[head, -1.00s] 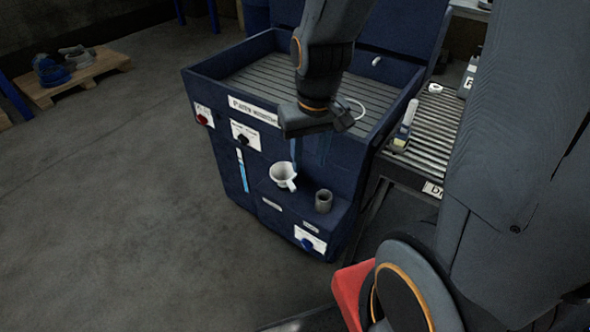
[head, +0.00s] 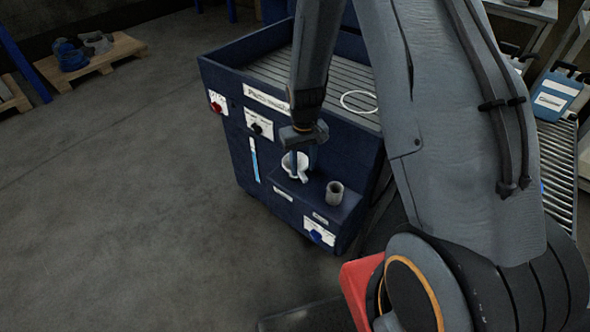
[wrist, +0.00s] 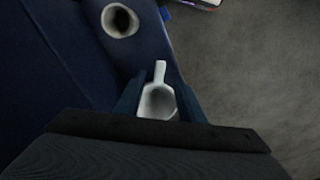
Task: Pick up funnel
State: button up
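The white funnel (head: 301,177) with a short handle or spout sits on the front ledge of the blue parts washer (head: 240,160). In the wrist view the funnel (wrist: 158,98) shows between the two blue fingers, its narrow part pointing away from my gripper. My gripper (head: 303,160) points down at the funnel in the head view, with one finger in front of it. In the wrist view my gripper (wrist: 160,104) is open, a finger on each side of the funnel. I cannot tell whether either finger touches it. The funnel's near end is hidden by the gripper body.
A grey cup (head: 335,192) stands on the same ledge, right of the funnel, and also shows in the wrist view (wrist: 119,20). A white ring (head: 358,101) lies on the washer's ribbed top. A roller conveyor (head: 560,165) is at right.

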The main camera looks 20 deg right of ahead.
aim_at(303, 174)
jog(key=shift+w+f+p, duration=0.1)
jog(key=shift+f+p, duration=1.1)
jog(key=shift+f, duration=2)
grip_shut()
